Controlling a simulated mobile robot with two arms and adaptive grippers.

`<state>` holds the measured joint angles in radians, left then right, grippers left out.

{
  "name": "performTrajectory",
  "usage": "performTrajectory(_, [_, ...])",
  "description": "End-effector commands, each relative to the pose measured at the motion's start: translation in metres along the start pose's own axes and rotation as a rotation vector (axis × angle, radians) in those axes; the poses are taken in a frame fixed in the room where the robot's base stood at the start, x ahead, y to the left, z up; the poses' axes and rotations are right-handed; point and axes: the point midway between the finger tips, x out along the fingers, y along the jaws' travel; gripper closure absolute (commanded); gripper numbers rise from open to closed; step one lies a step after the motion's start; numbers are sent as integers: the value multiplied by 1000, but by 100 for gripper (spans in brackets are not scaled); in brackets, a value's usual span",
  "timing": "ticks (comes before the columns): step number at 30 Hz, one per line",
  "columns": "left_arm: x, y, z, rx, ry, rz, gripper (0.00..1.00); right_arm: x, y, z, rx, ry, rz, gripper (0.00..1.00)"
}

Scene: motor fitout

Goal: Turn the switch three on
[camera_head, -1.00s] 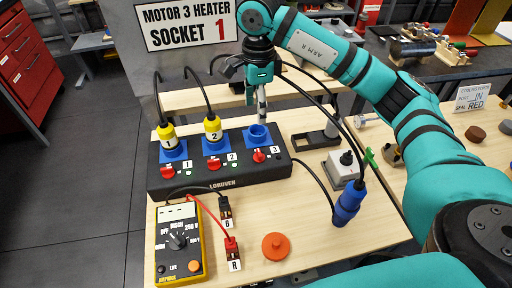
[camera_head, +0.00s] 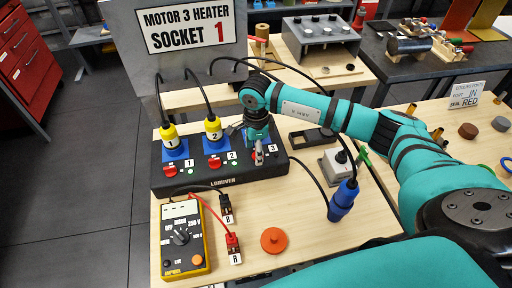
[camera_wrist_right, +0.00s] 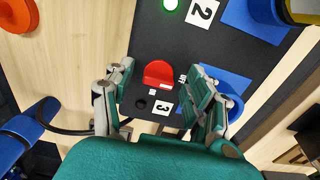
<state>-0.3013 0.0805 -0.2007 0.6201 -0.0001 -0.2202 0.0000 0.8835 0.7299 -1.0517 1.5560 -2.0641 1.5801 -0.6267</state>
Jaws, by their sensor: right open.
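The black power box (camera_head: 222,186) has sockets and red switches numbered 1, 2 and 3. In the right wrist view, red switch three (camera_wrist_right: 158,73) lies between the fingers of my open right gripper (camera_wrist_right: 160,88), just beyond the tips; contact cannot be judged. The "3" label (camera_wrist_right: 163,107) is beside it, and the small round light by it (camera_wrist_right: 140,104) looks dark. In the head view, my right gripper (camera_head: 259,158) points down over switch three and partly hides it and the blue socket three. Switch two (camera_head: 214,163) is to its left. My left gripper is not in view.
Yellow-and-blue plugs one (camera_head: 170,143) and two (camera_head: 213,132) stand in their sockets with cables rising. A multimeter (camera_head: 182,238), an orange disc (camera_head: 273,240) and a loose blue plug (camera_head: 342,200) are in front and right. Light two (camera_wrist_right: 170,5) glows green.

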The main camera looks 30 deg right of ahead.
Motion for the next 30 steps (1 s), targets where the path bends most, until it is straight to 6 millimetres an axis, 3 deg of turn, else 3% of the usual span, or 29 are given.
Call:
performTrajectory(7, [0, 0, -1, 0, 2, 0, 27, 1, 0, 0, 0, 0, 0, 47])
performTrajectory(19, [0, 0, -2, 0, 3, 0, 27, 0, 0, 0, 0, -1, 0, 99])
performTrajectory(30, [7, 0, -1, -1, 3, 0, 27, 2, -1, 0, 62, -1, -1, 99])
